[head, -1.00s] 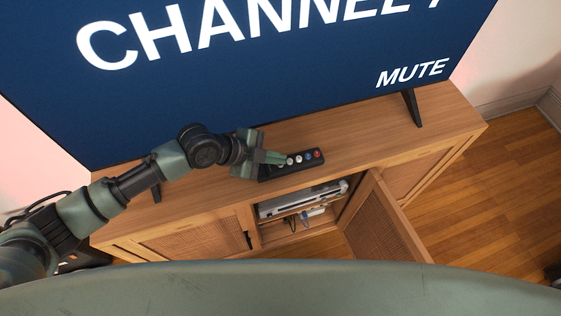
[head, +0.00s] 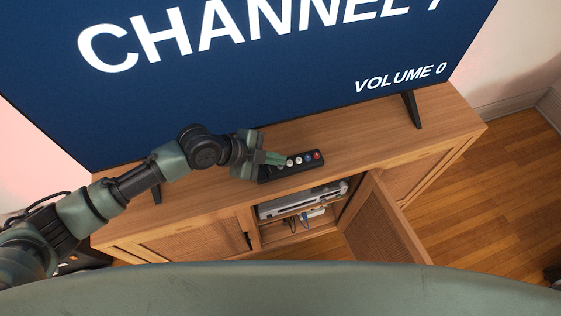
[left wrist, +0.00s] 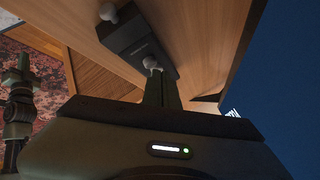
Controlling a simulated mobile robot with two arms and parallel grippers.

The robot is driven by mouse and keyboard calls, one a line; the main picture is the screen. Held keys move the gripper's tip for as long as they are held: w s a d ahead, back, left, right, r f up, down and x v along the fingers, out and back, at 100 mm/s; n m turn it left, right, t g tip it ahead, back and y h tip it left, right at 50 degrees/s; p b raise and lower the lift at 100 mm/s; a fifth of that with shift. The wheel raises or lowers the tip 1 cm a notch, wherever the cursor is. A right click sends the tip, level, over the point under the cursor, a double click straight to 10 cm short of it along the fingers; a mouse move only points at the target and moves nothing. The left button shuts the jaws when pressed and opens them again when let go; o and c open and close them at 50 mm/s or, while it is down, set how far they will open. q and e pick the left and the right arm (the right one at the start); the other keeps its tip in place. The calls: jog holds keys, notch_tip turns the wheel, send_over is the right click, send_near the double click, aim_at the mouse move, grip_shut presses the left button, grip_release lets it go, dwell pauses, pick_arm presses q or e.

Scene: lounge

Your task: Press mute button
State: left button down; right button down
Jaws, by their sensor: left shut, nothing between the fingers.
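A black remote (head: 303,166) with several coloured round buttons lies on top of the wooden TV cabinet. Its left end is partly hidden by my left gripper (head: 284,160), which is shut and empty, with its fingertips at the buttons near that end. In the left wrist view the shut fingers (left wrist: 161,78) reach a pale button on the remote (left wrist: 138,42); I cannot tell whether they touch it. The TV screen (head: 250,75) shows "CHANNEL 7" in part and "VOLUME 0" at its lower right.
The wooden cabinet (head: 390,115) has an open door (head: 385,222) at the front, with a silver device (head: 303,200) on the shelf inside. The TV's black foot (head: 411,109) stands to the right.

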pick_arm(q)
jog(key=shift+r, duration=0.4)
notch_tip(320, 180, up, 5)
jog(key=p, duration=0.4)
dwell(3.4)
